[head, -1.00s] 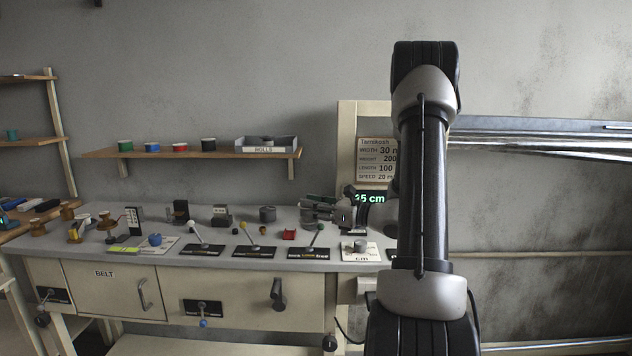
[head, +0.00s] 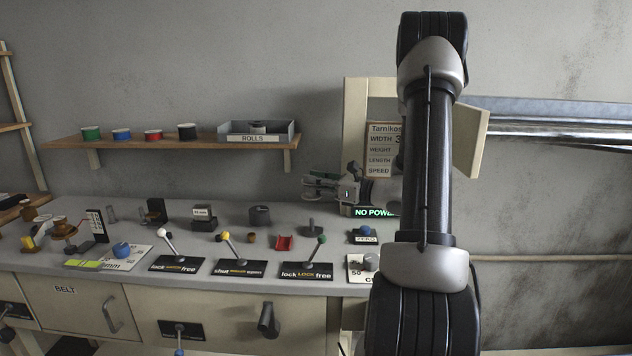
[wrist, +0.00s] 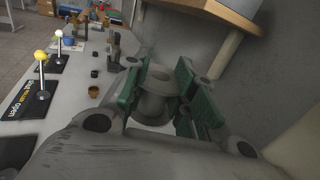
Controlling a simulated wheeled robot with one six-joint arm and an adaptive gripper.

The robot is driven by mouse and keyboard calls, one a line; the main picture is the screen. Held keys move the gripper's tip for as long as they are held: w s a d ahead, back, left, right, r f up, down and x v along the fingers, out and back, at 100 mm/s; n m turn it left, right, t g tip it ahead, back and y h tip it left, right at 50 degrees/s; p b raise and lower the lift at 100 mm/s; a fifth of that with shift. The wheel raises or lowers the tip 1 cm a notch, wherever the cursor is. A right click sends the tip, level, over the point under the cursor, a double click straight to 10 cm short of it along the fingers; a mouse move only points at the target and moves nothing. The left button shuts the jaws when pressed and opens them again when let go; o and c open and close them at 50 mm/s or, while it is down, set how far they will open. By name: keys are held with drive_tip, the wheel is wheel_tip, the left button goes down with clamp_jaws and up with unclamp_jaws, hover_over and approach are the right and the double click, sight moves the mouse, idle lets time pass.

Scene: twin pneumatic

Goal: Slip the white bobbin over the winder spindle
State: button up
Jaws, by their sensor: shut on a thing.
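My gripper (head: 322,186) is raised above the back of the bench, left of the display, in the head view. In the wrist view its green-padded fingers (wrist: 158,88) are shut on a pale, flanged spool, which looks like the white bobbin (wrist: 153,100). The bobbin is too small to make out in the head view. A short grey post on a round base (head: 311,228) stands on the bench below my gripper. I cannot tell for sure which part is the winder spindle.
Levers with white (head: 165,245), yellow (head: 228,248) and green (head: 316,250) knobs stand along the bench front. A red holder (head: 284,243) and a dark grey cylinder (head: 259,215) sit behind them. The shelf (head: 70,143) holds coloured spools and a tray (head: 226,129).

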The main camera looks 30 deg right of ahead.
sight(316, 197)
drive_tip(key=shift+f, duration=2.85)
drive_tip(key=shift+f, duration=2.5)
drive_tip(key=shift+r, duration=0.15)
drive_tip(key=shift+r, duration=2.1)
drive_tip(key=shift+f, duration=1.45)
